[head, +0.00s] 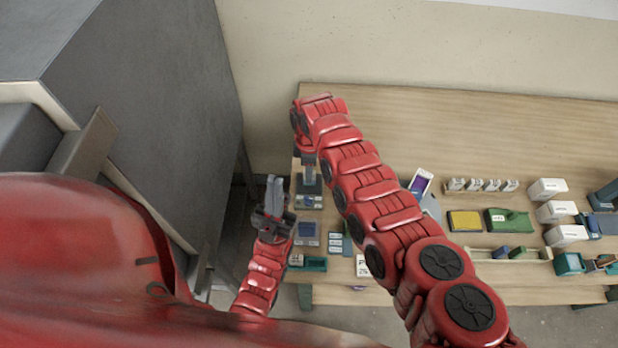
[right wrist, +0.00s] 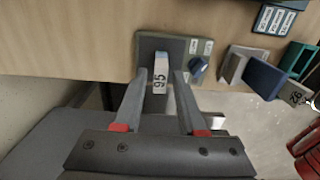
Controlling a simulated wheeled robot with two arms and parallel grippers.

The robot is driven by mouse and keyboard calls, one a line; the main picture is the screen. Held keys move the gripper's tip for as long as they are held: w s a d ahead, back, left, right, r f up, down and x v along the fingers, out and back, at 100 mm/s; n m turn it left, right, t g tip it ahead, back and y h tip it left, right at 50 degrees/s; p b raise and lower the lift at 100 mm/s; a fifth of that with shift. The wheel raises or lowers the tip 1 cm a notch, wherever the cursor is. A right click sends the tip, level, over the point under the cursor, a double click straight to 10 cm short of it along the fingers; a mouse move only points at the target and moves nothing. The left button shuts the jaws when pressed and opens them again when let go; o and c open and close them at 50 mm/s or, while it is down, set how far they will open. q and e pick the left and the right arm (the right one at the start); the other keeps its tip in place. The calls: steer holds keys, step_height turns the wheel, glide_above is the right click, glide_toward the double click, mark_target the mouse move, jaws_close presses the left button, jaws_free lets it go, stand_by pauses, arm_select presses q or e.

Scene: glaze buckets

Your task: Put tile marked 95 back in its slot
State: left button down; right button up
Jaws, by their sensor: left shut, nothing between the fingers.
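The white tile marked 95 (right wrist: 160,74) shows in the right wrist view, over a grey-green plate (right wrist: 146,46) with small white labels and a blue knob-like piece (right wrist: 198,67). My right gripper (right wrist: 160,78) has its two fingers on either side of the tile, with a narrow gap visible at each side. Whether the tile rests on the plate or in a slot I cannot tell. In the head view my right gripper (head: 309,172) points down at the table's left end, and the tile is not legible there. My left gripper (head: 272,184) is shut and empty, left of the table edge.
White boxes (head: 556,211), a green block (head: 508,221) and a phone (head: 421,182) lie farther right on the table (head: 450,120). A dark cabinet (head: 150,100) stands at left.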

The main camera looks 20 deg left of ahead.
jaws_close()
steer(key=shift+r, duration=0.15)
step_height(320, 180, up, 5)
steer(key=p, duration=0.3)
steer(key=shift+p, duration=0.3)
steer(key=shift+r+p, duration=0.75)
steer(key=shift+r, duration=0.4)
steer(key=shift+s+f, duration=0.1)
